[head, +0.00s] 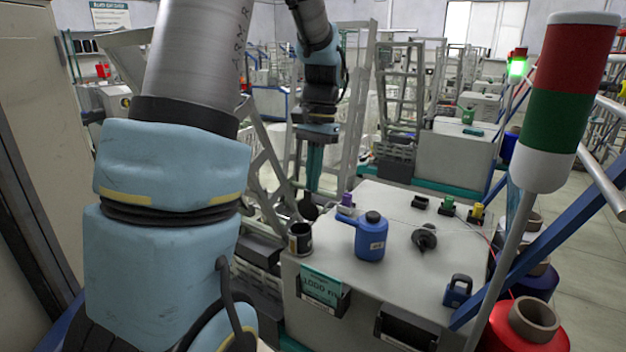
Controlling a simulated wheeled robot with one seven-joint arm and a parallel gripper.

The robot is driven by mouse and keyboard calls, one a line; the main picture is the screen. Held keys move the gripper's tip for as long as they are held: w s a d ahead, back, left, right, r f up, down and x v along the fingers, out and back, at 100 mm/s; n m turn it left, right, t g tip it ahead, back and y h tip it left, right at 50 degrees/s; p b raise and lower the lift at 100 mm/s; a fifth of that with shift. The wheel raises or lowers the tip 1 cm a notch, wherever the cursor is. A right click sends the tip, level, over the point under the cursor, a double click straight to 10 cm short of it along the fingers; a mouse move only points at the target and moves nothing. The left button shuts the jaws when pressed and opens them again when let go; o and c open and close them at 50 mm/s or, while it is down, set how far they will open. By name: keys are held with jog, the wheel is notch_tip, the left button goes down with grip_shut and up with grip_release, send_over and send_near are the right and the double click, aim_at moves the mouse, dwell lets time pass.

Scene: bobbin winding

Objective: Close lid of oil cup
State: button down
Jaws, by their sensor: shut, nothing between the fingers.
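My gripper (313,186) hangs down from my arm, its teal fingers together with nothing between them. Its tips are above and slightly right of a dark rounded piece, which looks like the raised lid (307,208) of the oil cup. A gap between tips and lid is hard to judge. The oil cup (300,239) is a small dark cylinder with a pale label at the left edge of the grey machine top. Its mouth shows open, and the lid stands up behind it. The hinge is too small to make out.
A blue oil can (370,240) with a dark cap stands just right of the cup on the machine top (395,210). A purple-topped part (347,201) sits behind it. A dark knob (424,237) is further right. A red-green-white signal light (570,95) rises at right.

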jog(key=s+t+b, duration=0.1)
jog(key=b, duration=0.1)
jog(key=a+t+h+b, duration=0.1)
jog(key=b, duration=0.1)
jog(key=shift+s+a+h, duration=0.15)
jog(key=shift+s+h, duration=0.15)
jog(key=shift+s, duration=0.05)
jog(key=shift+s+a+r, duration=0.1)
jog(key=shift+s+a, duration=0.4)
jog(key=shift+s, duration=0.2)
jog(key=shift+w+d, duration=0.1)
jog(key=shift+w+d, duration=0.4)
jog(key=shift+w, duration=0.2)
